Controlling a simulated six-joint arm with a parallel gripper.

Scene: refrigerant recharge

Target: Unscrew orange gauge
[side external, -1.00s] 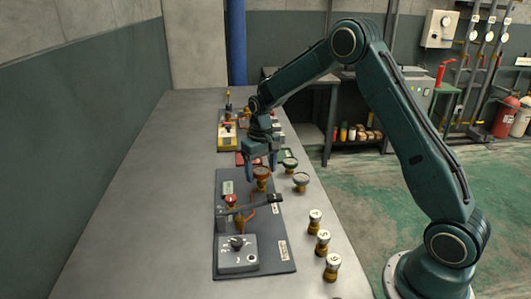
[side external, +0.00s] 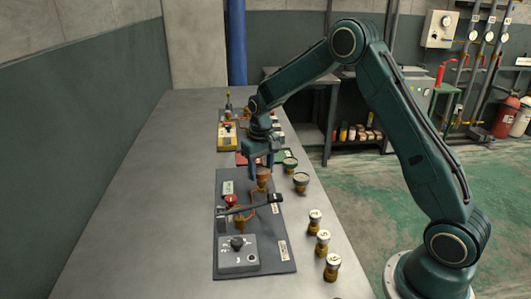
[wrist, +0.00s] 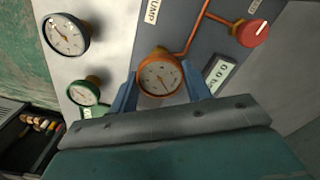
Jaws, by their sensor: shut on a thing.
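The orange gauge (wrist: 160,80) has a white dial and an orange rim. In the wrist view it sits between the two blue fingers of my gripper (wrist: 162,92), which are shut on it. In the side view the orange gauge (side external: 263,173) stands upright at the far end of the dark panel, directly under my gripper (side external: 261,163). The fingers hide part of its body, and I cannot tell whether its base is still seated on the fitting.
A grey gauge (side external: 301,180) and a green gauge (side external: 290,164) stand on the table to the right. The panel (side external: 280,238) carries a red knob (wrist: 254,32), a black-handled lever (side external: 274,198) and a grey dial box (side external: 237,255). Several brass canisters (side external: 323,240) line the right edge. The table's left side is clear.

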